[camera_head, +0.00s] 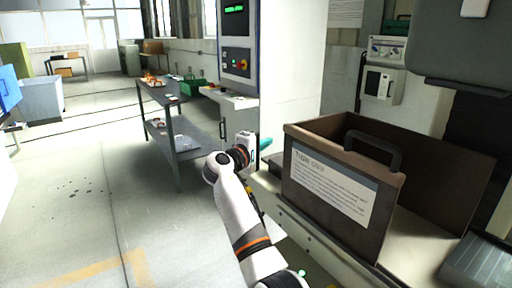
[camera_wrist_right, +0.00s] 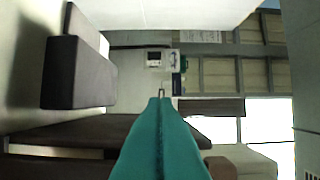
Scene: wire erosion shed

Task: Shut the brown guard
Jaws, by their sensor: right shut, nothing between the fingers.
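The brown guard (camera_head: 296,178) stands on the machine bed at the right of the head view. It has a white printed label on its front panel and a black handle (camera_head: 373,150) at its top edge. Its top is open, and the inner face of its rear panel shows. My right gripper (camera_head: 265,144) is left of the guard, apart from it and near the height of its top edge. Its teal fingers are together and empty, and they also show in the wrist view (camera_wrist_right: 161,108). My left gripper is out of view.
A control cabinet (camera_head: 238,62) with a screen and a red button stands behind my right gripper. A grey workbench (camera_head: 178,112) with a green bin (camera_head: 190,86) is further back. A ledge (camera_head: 420,238) lies right of the guard.

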